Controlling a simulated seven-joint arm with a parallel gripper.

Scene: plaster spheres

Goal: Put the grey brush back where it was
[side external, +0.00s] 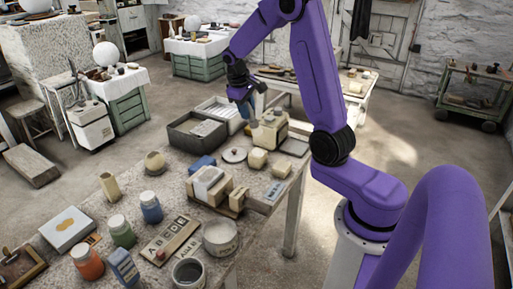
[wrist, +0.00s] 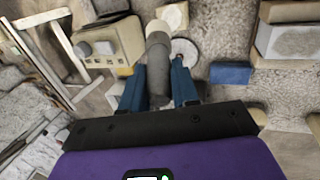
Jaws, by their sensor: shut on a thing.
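The grey brush (wrist: 158,70) is held between the two blue fingers of my gripper (wrist: 157,88) in the wrist view. It has a thick grey body and a paler rounded far end. In the side view my gripper (side external: 241,93) is above the back part of the stone-topped work table (side external: 140,208), near a beige box with knobs (side external: 270,130). The brush is small and partly hidden by the fingers there. The brush appears clear of the table; its exact height is hard to tell.
Dark and pale open trays (side external: 197,132) stand left of the beige box. A round white lid (side external: 234,155), a blue block (side external: 203,163) and cream blocks (side external: 257,159) lie in front. Jars, including a green one (side external: 121,231), crowd the table's near part.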

